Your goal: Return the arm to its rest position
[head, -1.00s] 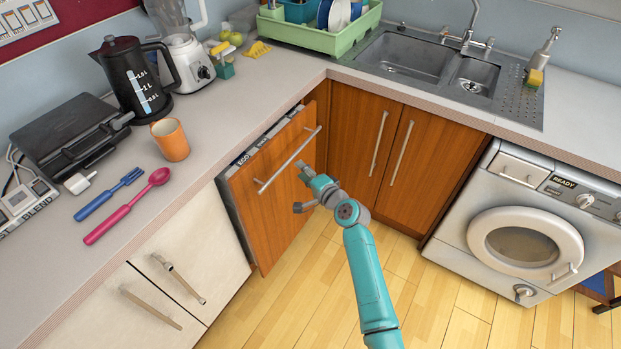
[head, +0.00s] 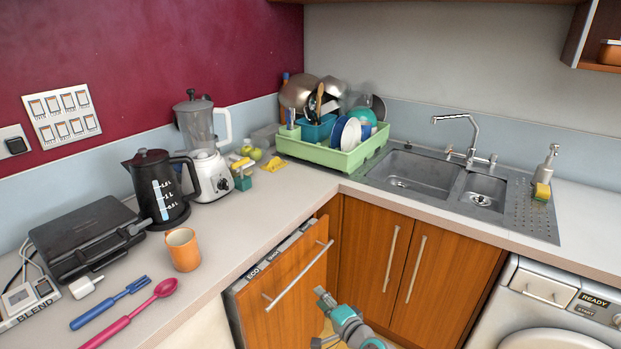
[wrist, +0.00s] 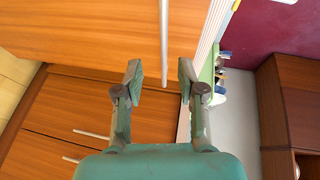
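My gripper (head: 323,297) is low in front of the partly open dishwasher door in the head view. In the wrist view my gripper (wrist: 160,78) shows two fingers spread apart with nothing between them. The dishwasher door (head: 287,290) has a wooden front and a long metal handle (head: 298,277). The gripper is to the right of the handle and appears apart from it. The rest of my arm is mostly cut off by the bottom edge of the head view.
A green dish rack (head: 345,158) full of dishes stands beside the sink (head: 420,176). The counter holds a black kettle (head: 157,190), a blender (head: 208,172), an orange mug (head: 183,250) and a pink spoon (head: 140,312). Cupboard doors (head: 370,250) and a washing machine (head: 545,290) stand to the right.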

